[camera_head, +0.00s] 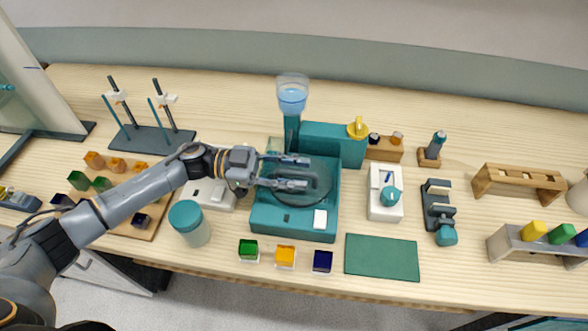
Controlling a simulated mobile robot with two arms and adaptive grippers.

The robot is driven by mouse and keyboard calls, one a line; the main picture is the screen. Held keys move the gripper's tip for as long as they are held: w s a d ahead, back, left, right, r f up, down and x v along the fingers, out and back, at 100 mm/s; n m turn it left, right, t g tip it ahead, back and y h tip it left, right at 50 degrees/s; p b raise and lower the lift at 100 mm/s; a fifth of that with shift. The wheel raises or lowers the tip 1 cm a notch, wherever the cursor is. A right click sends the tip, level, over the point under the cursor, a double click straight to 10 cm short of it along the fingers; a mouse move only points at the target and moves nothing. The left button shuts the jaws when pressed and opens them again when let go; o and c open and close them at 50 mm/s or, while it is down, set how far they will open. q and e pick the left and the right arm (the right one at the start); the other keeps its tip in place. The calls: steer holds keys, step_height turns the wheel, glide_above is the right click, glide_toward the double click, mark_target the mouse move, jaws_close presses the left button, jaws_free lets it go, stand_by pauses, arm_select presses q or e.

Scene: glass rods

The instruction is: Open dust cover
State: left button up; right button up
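My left gripper (306,174) reaches in from the left over the device's top. Its two fingers are spread apart, with nothing visible between them. It hides part of the round area, and I cannot tell whether it touches it. My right gripper is not in view.
A clear cup of blue liquid (292,98) stands on a post behind the device. A teal-lidded jar (196,230) is close under my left arm. Green (249,250), orange (285,256) and blue (322,261) cubes line the front. A green mat (382,258) lies bare at right.

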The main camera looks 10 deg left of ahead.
arm_select(q)
steer(key=shift+c, duration=0.2)
jaws_close()
steer(key=shift+w+r+p, duration=0.1)
steer(key=shift+r+p, duration=0.4)
steer(key=shift+p, duration=0.05)
steer(key=r+n+p, duration=0.1)
steer(key=p, duration=0.1)
steer(key=w+r+n+p, duration=0.1)
steer(key=r+p, duration=0.1)
steer(key=w+r+n+p, duration=0.1)
steer(key=n+p, duration=0.1)
steer(key=shift+w+r, duration=0.2)
steer(key=shift+r, duration=0.05)
steer(key=shift+w+r+n+p, duration=0.5)
steer(key=shift+w+n, duration=0.1)
steer(key=shift+n, duration=0.15)
steer(key=shift+w+r+n+p, duration=0.5)
steer(key=shift+w+n, duration=0.1)
steer(key=shift+n, duration=0.15)
steer(key=shift+o, duration=0.2)
jaws_free()
steer(key=shift+f, duration=0.1)
